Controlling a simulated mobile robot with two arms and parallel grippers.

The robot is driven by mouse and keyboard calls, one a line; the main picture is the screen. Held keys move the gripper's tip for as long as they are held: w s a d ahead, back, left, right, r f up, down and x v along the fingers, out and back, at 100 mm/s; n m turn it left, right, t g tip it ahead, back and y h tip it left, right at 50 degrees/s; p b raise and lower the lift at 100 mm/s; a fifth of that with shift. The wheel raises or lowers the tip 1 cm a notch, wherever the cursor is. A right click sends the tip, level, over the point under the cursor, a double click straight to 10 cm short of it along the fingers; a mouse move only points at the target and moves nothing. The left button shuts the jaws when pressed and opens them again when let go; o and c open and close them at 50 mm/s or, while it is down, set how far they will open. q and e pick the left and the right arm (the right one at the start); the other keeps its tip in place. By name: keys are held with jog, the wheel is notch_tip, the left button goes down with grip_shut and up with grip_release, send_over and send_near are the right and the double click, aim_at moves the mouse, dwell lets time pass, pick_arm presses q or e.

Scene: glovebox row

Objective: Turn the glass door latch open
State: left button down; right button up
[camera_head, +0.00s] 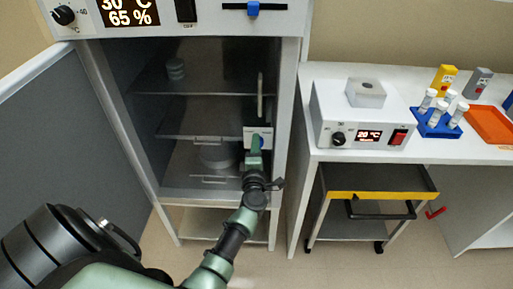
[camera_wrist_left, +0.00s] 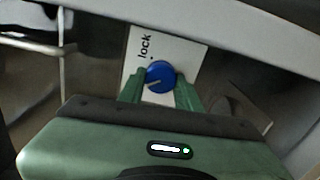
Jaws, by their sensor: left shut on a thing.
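The glass door latch is a blue round knob (camera_wrist_left: 160,76) on a white plate (camera_wrist_left: 140,45) marked "lock" in the left wrist view. A pale line on the knob points to the lower left, away from the small dot beside the word. My left gripper (camera_wrist_left: 160,88) has its green fingers on both sides of the knob, shut on it. In the head view my left gripper (camera_head: 256,146) is at the plate (camera_head: 257,132), hiding most of the knob. The glass door (camera_head: 205,112) is in front of the cabinet's shelves and looks closed. My right gripper is not in view.
A vertical handle (camera_head: 260,92) is above the latch. A grey outer door (camera_head: 70,130) stands swung open at the left. At the right are a bench (camera_head: 440,150) with a heater box (camera_head: 360,118) and tube rack (camera_head: 436,121), and a wheeled cart (camera_head: 375,180).

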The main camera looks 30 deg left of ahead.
pick_arm(q)
jog(key=shift+f+n, duration=0.15)
jog(key=shift+n, duration=0.75)
jog(key=shift+b, duration=0.3)
jog(key=c, duration=1)
grip_release()
jog(key=p+v, duration=0.1)
jog(key=v, duration=0.7)
jog(key=shift+w, duration=0.15)
